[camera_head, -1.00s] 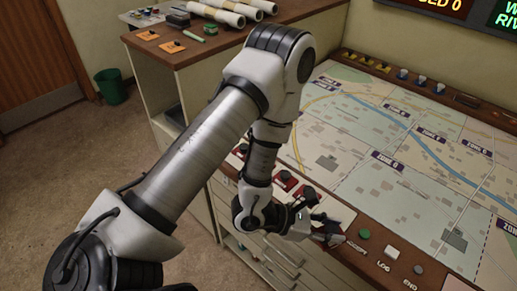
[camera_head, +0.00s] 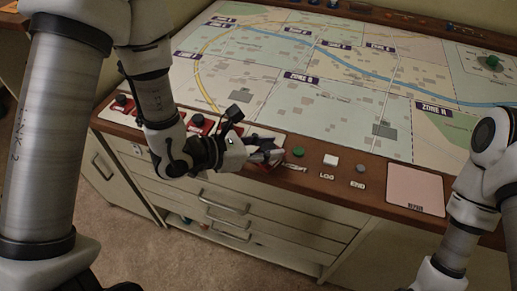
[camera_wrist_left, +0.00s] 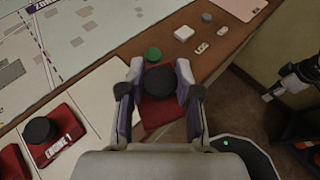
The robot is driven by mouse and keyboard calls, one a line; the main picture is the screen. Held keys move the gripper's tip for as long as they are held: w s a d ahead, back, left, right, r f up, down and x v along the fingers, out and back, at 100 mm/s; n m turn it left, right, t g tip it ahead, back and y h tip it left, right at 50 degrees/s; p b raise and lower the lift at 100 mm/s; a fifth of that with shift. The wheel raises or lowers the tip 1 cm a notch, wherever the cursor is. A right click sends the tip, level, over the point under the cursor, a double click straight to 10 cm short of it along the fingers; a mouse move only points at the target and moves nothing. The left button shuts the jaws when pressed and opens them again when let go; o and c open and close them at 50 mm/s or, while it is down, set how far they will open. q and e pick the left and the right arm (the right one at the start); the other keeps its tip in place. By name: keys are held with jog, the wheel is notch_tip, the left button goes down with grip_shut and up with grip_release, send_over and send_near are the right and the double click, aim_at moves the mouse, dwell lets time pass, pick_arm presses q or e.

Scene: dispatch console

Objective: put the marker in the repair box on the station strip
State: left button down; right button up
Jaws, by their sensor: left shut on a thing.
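My left gripper (camera_head: 268,155) is at the front strip of the console, left of the green button. In the left wrist view its two fingers (camera_wrist_left: 160,92) are shut on the black knob of a marker (camera_wrist_left: 158,82) with a red base. I cannot tell whether that base touches the strip. In the head view the gripper mostly hides this marker. The repair box (camera_head: 415,188) is a pink square on the strip at the right; its edge shows in the left wrist view (camera_wrist_left: 243,8). My right arm is at the right; a dark part in the left wrist view may be its gripper.
Green (camera_head: 298,152), white (camera_head: 330,160) and grey (camera_head: 360,168) buttons lie between my left gripper and the repair box. Other red markers with black knobs (camera_head: 200,124) stand to the left, one labelled Engine 1 (camera_wrist_left: 48,138). The map (camera_head: 330,100) lies behind the strip.

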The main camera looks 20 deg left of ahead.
pick_arm(q)
jog(key=w+b, duration=0.1)
jog(key=w+a+f+b, duration=0.1)
jog(key=b, duration=0.1)
jog(key=shift+w+a+f, duration=0.1)
jog(key=shift+w+a, duration=0.05)
jog(key=shift+w, duration=0.1)
jog(key=shift+w+a+r+p, duration=0.3)
jog(key=shift+w+p, duration=0.1)
jog(key=shift+w, duration=0.1)
jog(key=shift+w+a+r+p, duration=0.3)
jog(key=shift+w+p, duration=0.1)
jog(key=shift+w, duration=0.05)
jog(key=shift+w+a+f+p, duration=0.2)
jog(key=shift+w+a, duration=0.2)
jog(key=shift+w, duration=0.25)
jog(key=shift+w+a+f+p, duration=0.15)
jog(key=shift+w+a, duration=0.25)
jog(key=shift+w, duration=0.2)
notch_tip(320, 180, down, 3)
jog(key=shift+f, duration=0.15)
jog(key=shift+w+f, duration=0.2)
jog(key=shift+s+f, duration=0.15)
jog(key=shift+f, duration=0.05)
jog(key=c, duration=0.8)
grip_release()
pick_arm(e)
notch_tip(320, 180, down, 3)
jog(key=shift+r, duration=0.2)
